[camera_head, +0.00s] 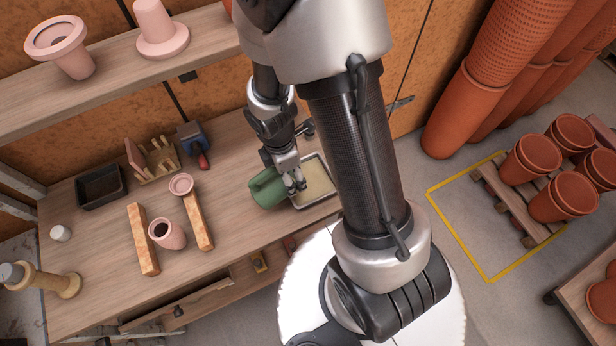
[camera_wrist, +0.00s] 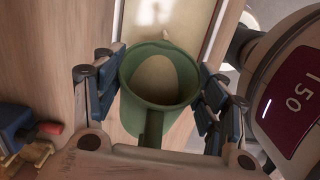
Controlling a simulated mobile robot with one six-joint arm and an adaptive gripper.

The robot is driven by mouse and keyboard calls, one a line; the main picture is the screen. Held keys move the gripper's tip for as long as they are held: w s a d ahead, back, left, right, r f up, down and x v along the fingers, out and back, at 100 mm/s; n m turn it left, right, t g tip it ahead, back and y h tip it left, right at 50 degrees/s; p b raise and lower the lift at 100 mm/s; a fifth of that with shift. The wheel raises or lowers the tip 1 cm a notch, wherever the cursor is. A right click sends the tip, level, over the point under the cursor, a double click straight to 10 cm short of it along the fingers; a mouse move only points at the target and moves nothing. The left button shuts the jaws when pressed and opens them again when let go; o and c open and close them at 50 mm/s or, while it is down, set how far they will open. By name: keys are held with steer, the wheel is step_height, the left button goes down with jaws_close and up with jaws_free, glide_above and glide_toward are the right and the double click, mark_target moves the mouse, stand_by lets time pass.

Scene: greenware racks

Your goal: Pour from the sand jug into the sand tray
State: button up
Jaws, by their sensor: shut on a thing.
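The green sand jug (camera_head: 266,189) is held by my gripper (camera_head: 293,181), which is shut around its body. It is tilted toward the sand tray (camera_head: 317,202), a shallow pale-rimmed tray right of it on the bench. In the wrist view the jug (camera_wrist: 130,72) sits between both fingers, its handle toward the camera. Pale sand (camera_wrist: 157,78) shows inside it. Its spout end points at the tray, which fills the top of the wrist view. A small pale spot shows at the spout; I cannot tell whether sand is falling. My gripper hides part of the tray.
On the bench (camera_head: 100,245) stand a pink vase (camera_head: 168,235) and a pink ring-shaped piece (camera_head: 181,184) by wooden bars, a black bin (camera_head: 101,187), a tool rack (camera_head: 153,160) and a blue clamp (camera_head: 193,138). A shelf (camera_head: 100,79) with pink pieces runs above.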

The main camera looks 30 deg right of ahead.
mark_target(266, 183)
steer(key=shift+a+r+h, duration=0.35)
steer(key=shift+r+h, duration=0.1)
steer(key=shift+h, duration=0.35)
steer(key=shift+a+r+h, duration=0.2)
steer(key=shift+r+h, duration=0.15)
steer(key=shift+h, duration=0.65)
steer(key=shift+r, duration=0.25)
steer(key=shift+w+a+r+h, duration=0.1)
steer(key=shift+a+r+h, duration=0.25)
steer(key=shift+r+h, duration=0.3)
steer(key=a+h, duration=0.1)
steer(key=a+f+h, duration=0.1)
steer(key=a+h, duration=0.1)
steer(key=shift+w+f, duration=0.1)
steer(key=shift+f, duration=0.1)
steer(key=shift+a+f+g+h, duration=0.1)
steer(key=shift+a+g+h, duration=0.2)
steer(key=shift+a+h, duration=0.5)
steer(key=shift+a+f+h, duration=0.2)
steer(key=shift+a+h, duration=0.35)
steer(key=shift+h, duration=0.25)
steer(key=shift+a+f+h, duration=0.2)
steer(key=shift+a+h, duration=0.35)
steer(key=shift+h, duration=0.2)
